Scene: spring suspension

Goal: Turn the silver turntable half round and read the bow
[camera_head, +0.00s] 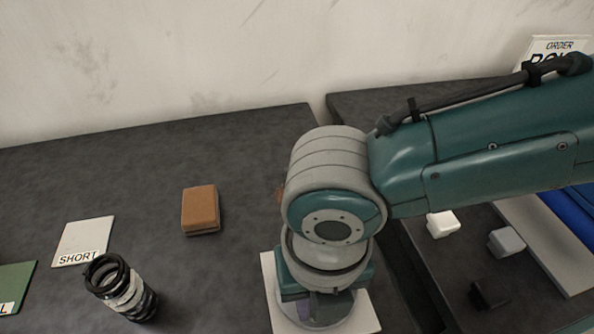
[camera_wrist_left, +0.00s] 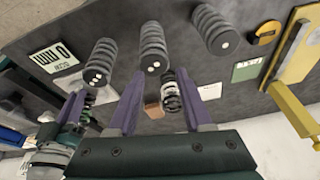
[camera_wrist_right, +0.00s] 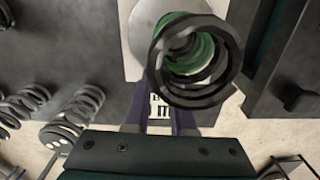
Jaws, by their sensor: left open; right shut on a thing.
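The silver turntable (camera_head: 350,319) sits on a white plate (camera_head: 270,277), mostly hidden under my right arm; its disc also shows in the right wrist view (camera_wrist_right: 139,38). My right gripper (camera_head: 318,304) is low over the turntable. In the right wrist view it is shut on a dark coil spring with green inside (camera_wrist_right: 215,88), seen end-on above the disc; the fingertips are partly hidden. My left gripper (camera_wrist_left: 160,98) is open and empty above the table, outside the head view. I can see no bow reading on the turntable.
A black-and-white spring (camera_head: 122,289) stands near a "SHORT" card (camera_head: 85,241). A brown block (camera_head: 200,209) lies on the dark table. Small white blocks (camera_head: 442,223) lie to the right. The order card (camera_head: 556,47) is partly covered by my arm. Several large springs (camera_wrist_left: 153,45) show in the left wrist view.

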